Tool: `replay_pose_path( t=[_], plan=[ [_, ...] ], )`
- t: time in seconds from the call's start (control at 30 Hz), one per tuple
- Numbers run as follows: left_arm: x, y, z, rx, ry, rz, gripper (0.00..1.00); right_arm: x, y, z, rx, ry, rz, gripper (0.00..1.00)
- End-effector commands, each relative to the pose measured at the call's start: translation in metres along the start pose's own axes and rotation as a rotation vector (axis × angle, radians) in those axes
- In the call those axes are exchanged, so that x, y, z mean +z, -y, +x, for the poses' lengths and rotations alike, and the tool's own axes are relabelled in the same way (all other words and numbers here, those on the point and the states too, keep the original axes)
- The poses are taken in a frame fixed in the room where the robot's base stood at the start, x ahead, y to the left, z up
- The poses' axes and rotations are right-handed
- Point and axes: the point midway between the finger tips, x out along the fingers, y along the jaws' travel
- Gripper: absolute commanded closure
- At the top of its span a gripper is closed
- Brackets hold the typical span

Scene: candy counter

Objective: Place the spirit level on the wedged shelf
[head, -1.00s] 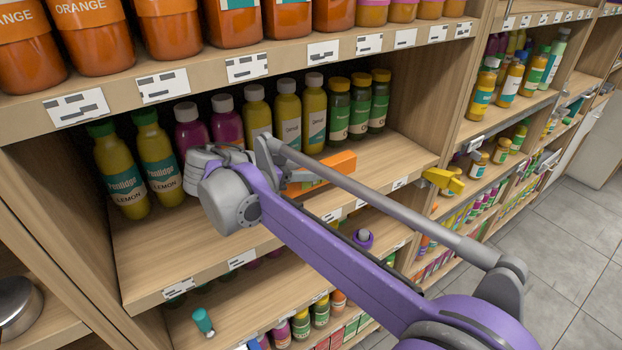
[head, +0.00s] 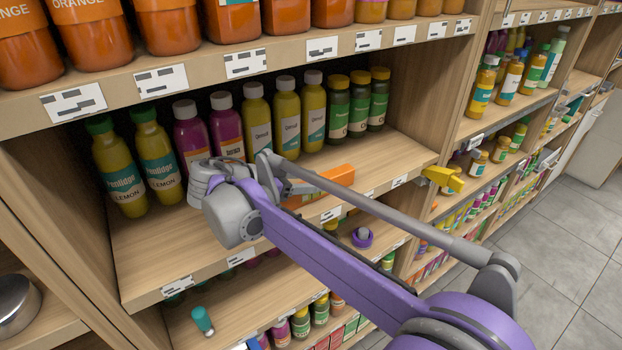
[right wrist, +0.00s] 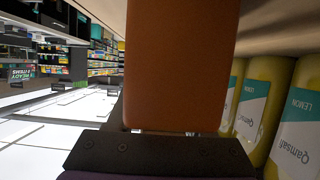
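The orange spirit level (head: 335,176) shows in the head view just above the front part of the middle shelf (head: 150,250), partly behind my right arm. In the right wrist view the spirit level (right wrist: 180,65) is a large orange-brown block right against the dark base of the gripper. My right gripper appears shut on it; its fingers are hidden in both views. Whether the level touches the board cannot be told. A yellow object (head: 443,178) sits at the right front corner of this shelf. My left gripper is not in view.
A row of bottles, with a yellow lemon bottle (head: 120,170) at the left, stands along the back of the shelf. A purple object (head: 362,238) and a teal object (head: 202,320) lie on the shelf below.

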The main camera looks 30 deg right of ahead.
Motion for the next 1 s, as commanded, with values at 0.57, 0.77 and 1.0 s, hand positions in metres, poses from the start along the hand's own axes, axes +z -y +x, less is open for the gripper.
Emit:
replay_pose_path(
  t=[0.57, 0.77, 1.0],
  plan=[
    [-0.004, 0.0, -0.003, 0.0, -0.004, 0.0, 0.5, -0.012, 0.001, -0.016, -0.003, 0.001, -0.002, 0.33],
    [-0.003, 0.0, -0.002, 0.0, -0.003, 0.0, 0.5, -0.011, 0.001, -0.061, -0.005, 0.001, -0.003, 0.33],
    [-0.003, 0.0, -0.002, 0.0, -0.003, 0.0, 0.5, -0.011, 0.001, -0.107, -0.003, 0.001, -0.002, 0.33]
  ],
)
